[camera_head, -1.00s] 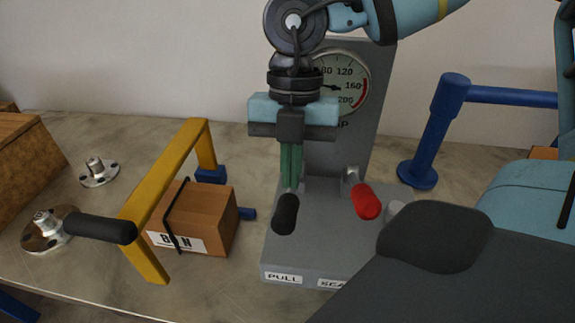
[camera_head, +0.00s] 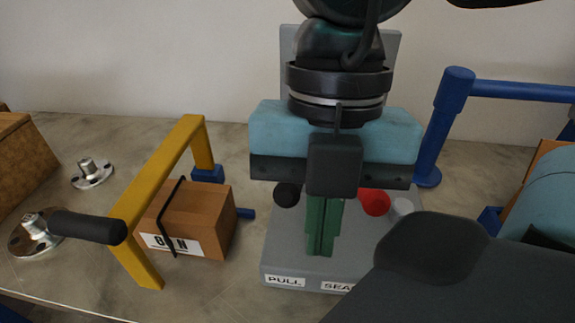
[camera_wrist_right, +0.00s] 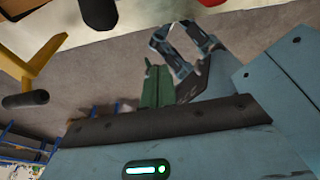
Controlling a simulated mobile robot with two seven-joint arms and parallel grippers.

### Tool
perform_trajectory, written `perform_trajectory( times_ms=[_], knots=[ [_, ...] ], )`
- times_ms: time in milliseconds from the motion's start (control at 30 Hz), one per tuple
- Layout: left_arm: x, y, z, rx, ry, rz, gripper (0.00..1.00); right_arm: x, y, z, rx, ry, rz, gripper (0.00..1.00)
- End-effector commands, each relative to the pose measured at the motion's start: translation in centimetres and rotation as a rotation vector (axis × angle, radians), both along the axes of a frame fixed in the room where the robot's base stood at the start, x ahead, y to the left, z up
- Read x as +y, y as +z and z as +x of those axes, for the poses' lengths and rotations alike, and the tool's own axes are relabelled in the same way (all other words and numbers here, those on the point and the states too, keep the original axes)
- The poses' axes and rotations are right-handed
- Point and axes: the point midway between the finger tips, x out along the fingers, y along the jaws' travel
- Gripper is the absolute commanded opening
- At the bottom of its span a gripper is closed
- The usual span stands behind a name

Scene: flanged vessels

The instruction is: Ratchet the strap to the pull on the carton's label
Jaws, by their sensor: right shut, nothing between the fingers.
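The brown carton (camera_head: 212,212) sits on the table under a yellow frame, with a black strap (camera_head: 171,205) around it. Its white label (camera_head: 170,243) shows black print, partly covered by the strap and not readable. The grey tensioner (camera_head: 279,255) has a PULL plate (camera_head: 285,281), a black knob (camera_head: 286,194) and a red knob (camera_head: 374,202). My right gripper (camera_head: 321,252) is shut and empty, its green fingers in front of the tensioner between the knobs. Its fingers also show in the wrist view (camera_wrist_right: 154,85). The gauge face is hidden behind my right arm. My left gripper is not in view.
The yellow frame (camera_head: 160,180) with a black grip (camera_head: 88,226) stands over the carton. Two metal flanges (camera_head: 92,175) (camera_head: 36,235) and a brown box (camera_head: 22,150) are at the left. A blue rail (camera_head: 510,90) stands at the right.

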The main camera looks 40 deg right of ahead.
Motion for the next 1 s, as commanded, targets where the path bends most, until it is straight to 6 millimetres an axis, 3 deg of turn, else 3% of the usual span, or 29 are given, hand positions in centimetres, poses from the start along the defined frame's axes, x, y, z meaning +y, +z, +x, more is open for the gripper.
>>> perform_trajectory(
  times_ms=[267, 1000],
  knots=[
    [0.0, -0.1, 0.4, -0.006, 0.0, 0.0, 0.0, 1.3, 0.3, -1.9, -0.002, 0.0, 0.001, 0.0],
    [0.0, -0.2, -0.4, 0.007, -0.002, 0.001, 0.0, 1.3, 0.3, -2.0, -0.001, 0.0, 0.001, 0.0]
  ],
)
